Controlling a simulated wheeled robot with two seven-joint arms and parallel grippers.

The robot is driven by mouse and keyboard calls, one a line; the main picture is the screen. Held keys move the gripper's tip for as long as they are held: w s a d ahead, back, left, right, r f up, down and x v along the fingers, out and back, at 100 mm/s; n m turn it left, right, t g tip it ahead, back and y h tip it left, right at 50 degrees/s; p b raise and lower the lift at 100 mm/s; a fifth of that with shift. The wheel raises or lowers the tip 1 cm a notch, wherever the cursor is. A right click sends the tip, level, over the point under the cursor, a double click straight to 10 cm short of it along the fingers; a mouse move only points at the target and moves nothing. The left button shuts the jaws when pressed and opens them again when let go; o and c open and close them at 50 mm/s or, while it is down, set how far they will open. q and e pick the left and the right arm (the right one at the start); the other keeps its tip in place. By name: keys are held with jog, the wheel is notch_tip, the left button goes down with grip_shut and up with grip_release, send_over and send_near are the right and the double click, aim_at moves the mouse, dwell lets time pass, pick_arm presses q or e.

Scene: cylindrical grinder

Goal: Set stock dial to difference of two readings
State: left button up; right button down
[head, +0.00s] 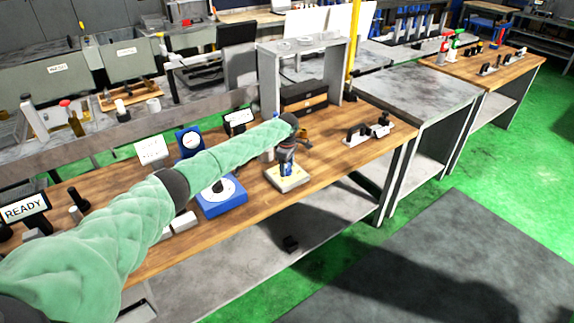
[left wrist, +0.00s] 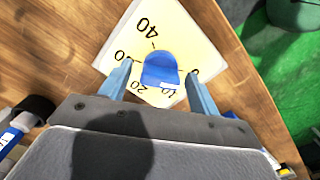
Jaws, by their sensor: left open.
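The stock dial, a cream square plate (head: 291,180) with a blue knob, sits near the front edge of the wooden bench in the head view. In the left wrist view the plate (left wrist: 180,32) shows black numbers, with 40 readable and others partly covered. The blue knob (left wrist: 160,68) lies between the fingers of my left gripper (left wrist: 157,78). The fingers are open, one on each side, with visible gaps to the knob. In the head view my left gripper (head: 286,168) points down over the plate. My right gripper is not in view.
A blue unit with a round white face (head: 222,190) stands left of the plate. Behind are a blue gauge (head: 190,141), a white card (head: 151,150) and a small display (head: 239,119). A READY sign (head: 24,209) stands far left. A rack (head: 368,133) stands right.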

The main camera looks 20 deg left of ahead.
pick_arm(q)
jog(key=shift+f, duration=0.1)
jog(key=c, duration=0.9)
jog(key=shift+c, duration=0.2)
